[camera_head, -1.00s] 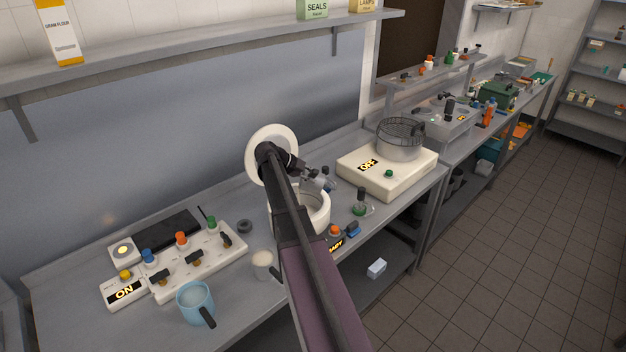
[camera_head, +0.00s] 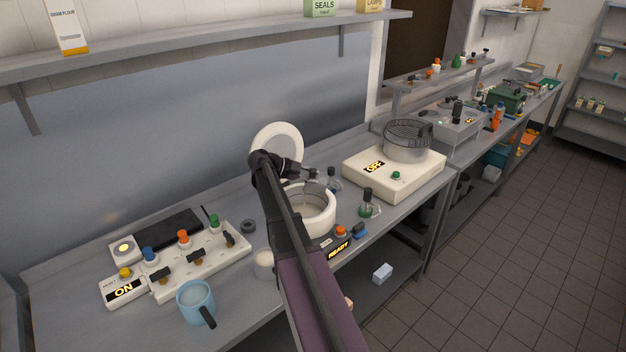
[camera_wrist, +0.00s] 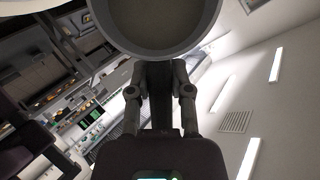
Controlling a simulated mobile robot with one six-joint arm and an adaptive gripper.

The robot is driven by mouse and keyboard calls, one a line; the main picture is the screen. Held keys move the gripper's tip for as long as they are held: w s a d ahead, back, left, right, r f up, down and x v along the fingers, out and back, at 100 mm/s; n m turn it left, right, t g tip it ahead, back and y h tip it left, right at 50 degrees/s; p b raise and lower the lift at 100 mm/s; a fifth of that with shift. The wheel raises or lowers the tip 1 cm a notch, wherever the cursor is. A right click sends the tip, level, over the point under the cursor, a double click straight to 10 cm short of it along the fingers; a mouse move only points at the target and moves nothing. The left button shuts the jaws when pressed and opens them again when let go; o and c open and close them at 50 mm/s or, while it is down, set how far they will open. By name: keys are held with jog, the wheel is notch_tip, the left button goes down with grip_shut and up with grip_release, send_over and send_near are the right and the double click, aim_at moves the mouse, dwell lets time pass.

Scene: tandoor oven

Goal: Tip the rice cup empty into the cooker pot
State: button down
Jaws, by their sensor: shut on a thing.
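The cooker pot (camera_head: 326,214) is a round white vessel with its white lid (camera_head: 290,137) raised behind it. Pale matter shows inside. My gripper (camera_head: 312,176) is just above the pot's opening, small and partly behind my own arm in the head view. It is shut on the rice cup (camera_wrist: 195,42), whose round grey end with a rim fills the top of the wrist view. The cup looks tipped over, with ceiling lights beside it. I cannot tell whether any rice is still inside.
A pale cup (camera_head: 263,260) stands left of the cooker, partly hidden by my arm. A blue mug (camera_head: 195,303) and a switch panel (camera_head: 206,268) stand further left. A white burner (camera_head: 410,177) with a pan is at right.

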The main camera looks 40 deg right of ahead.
jog(key=shift+w+a+f+h+b, duration=0.35)
jog(key=shift+h+b, duration=0.25)
jog(key=shift+b, duration=0.45)
jog(key=shift+w+a+n+g+h+b, duration=0.4)
jog(key=shift+g+h+b, duration=0.35)
jog(key=shift+b, duration=0.65)
jog(key=shift+w+a+r+h+b, duration=0.1)
jog(key=shift+w+a+h+b, duration=0.05)
jog(key=shift+a+h+b, duration=0.3)
jog(key=shift+w+g+b, duration=0.15)
jog(key=shift+g+b, duration=0.1)
jog(key=shift+b, duration=0.3)
jog(key=shift+w+a+r+h+b, duration=0.15)
jog(key=shift+a+h+b, duration=0.15)
jog(key=shift+h, duration=0.2)
jog(key=shift+d+r+p, duration=0.1)
jog(key=shift+r+p, duration=0.05)
jog(key=shift+p, duration=0.15)
